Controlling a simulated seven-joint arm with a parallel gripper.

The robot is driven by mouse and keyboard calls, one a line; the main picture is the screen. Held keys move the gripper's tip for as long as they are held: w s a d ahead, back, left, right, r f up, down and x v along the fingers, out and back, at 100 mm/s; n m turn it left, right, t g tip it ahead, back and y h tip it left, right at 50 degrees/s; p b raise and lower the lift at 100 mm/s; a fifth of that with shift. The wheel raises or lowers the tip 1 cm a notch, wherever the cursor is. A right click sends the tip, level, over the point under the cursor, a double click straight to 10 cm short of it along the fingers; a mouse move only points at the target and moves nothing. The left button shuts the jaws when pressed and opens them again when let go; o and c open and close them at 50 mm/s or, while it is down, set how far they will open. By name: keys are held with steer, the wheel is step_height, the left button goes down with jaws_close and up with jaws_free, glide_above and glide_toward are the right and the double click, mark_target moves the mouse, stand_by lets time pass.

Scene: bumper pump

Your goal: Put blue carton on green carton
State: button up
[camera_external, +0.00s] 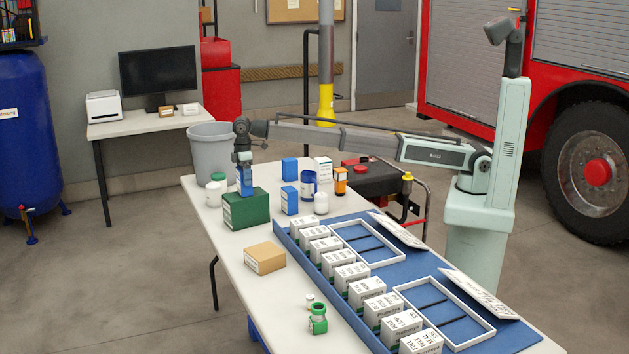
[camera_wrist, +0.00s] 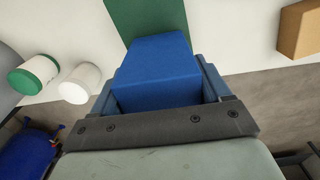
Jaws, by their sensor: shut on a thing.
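My gripper (camera_external: 244,160) points down over the far left part of the table and is shut on a blue carton (camera_external: 246,182). In the wrist view the blue carton (camera_wrist: 155,65) sits between the two fingers of my gripper (camera_wrist: 160,78). The green carton (camera_external: 247,210) stands on the table directly below, larger than the blue one. The blue carton's lower end overlaps the green carton's top in the external view; I cannot tell whether they touch. In the wrist view the green carton (camera_wrist: 145,18) shows beyond the blue carton, which partly hides it.
White bottle (camera_external: 214,194) and green-lidded container (camera_external: 219,178) stand close left of the green carton. Two other blue cartons, one behind (camera_external: 290,169) and one in front (camera_external: 289,200), stand right. A tan carton (camera_external: 265,258) lies nearer. A blue tray (camera_external: 400,262) holds several white boxes.

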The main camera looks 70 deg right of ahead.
steer(key=shift+f, duration=0.15)
steer(key=o, duration=1.1)
step_height(320, 180, up, 12)
steer(key=shift+r, duration=0.2)
